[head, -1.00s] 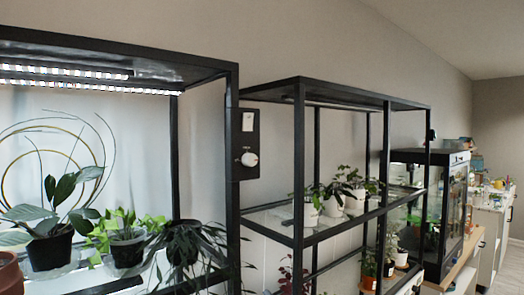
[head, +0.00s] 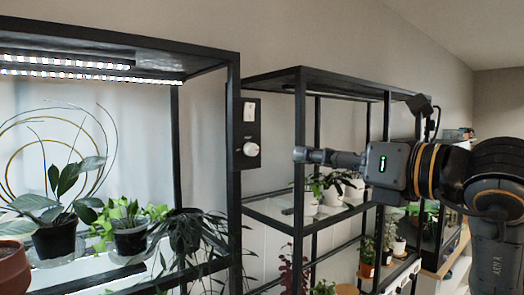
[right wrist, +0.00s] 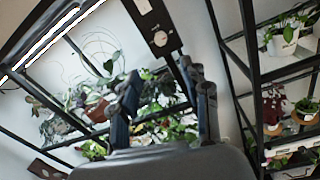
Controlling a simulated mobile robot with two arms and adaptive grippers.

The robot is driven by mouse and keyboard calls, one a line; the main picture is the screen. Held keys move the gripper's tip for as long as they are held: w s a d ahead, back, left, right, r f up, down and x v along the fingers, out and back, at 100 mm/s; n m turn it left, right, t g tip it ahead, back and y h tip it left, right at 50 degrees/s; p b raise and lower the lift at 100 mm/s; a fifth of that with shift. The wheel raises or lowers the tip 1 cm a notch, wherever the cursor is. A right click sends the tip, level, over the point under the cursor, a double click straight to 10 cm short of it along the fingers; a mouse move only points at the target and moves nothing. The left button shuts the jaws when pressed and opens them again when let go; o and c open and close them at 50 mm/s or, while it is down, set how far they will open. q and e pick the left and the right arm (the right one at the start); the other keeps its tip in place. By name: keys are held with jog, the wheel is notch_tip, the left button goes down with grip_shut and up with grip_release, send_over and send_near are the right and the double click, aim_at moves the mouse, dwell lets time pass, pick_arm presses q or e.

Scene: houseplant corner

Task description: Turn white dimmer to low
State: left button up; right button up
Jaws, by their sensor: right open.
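The white dimmer is a round knob (head: 250,149) on a dark upright panel (head: 239,133) between the two shelf units. It also shows in the right wrist view (right wrist: 160,39), near the top, with a small dark mark on its face. My right gripper (head: 302,155) reaches in from the right in the head view, its fingertips to the right of the knob and apart from it. In the right wrist view its two fingers (right wrist: 165,84) are spread with nothing between them, and the knob appears beyond them. My left gripper is not in view.
A white switch (head: 249,112) sits above the knob. Black shelf posts (head: 233,170) stand close on either side of the panel. Lit strips (head: 70,66) hang over the left shelf, which holds potted plants (head: 55,235). More potted plants (head: 333,194) stand on the right shelf behind my arm.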

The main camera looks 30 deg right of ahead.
aim_at(254, 150)
jog(key=w+p, duration=0.2)
jog(key=w, duration=0.2)
jog(key=w+a+p, duration=0.1)
jog(key=w+p, duration=0.1)
jog(key=w, duration=0.2)
jog(key=w+p, duration=0.2)
jog(key=w, duration=0.3)
jog(key=shift+a, duration=0.35)
jog(key=shift+w, duration=0.45)
grip_shut()
